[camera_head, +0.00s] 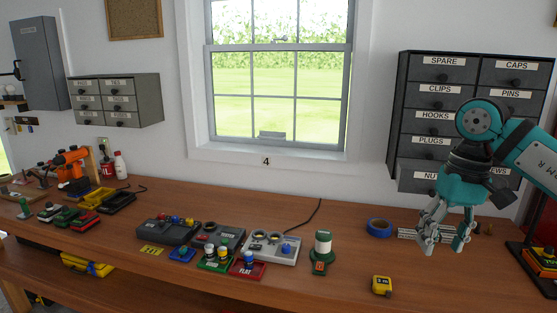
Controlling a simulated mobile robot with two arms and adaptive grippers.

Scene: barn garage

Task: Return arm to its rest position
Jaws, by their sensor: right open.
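My right arm comes in from the right, with its teal links in front of the dark drawer cabinet. My right gripper (440,240) hangs fingers-down above the right part of the workbench (350,285). Its fingers are spread apart, with nothing seen between them. It hides part of a flat grey slotted object (408,234) on the bench. My left gripper is not in view.
A blue tape roll (379,228), a yellow tape measure (382,286) and a green-and-white device (321,252) stand left of the gripper. Grey control boxes (270,246) and colored trays fill the bench middle. The drawer cabinet (437,105) hangs behind the arm. The front right bench is clear.

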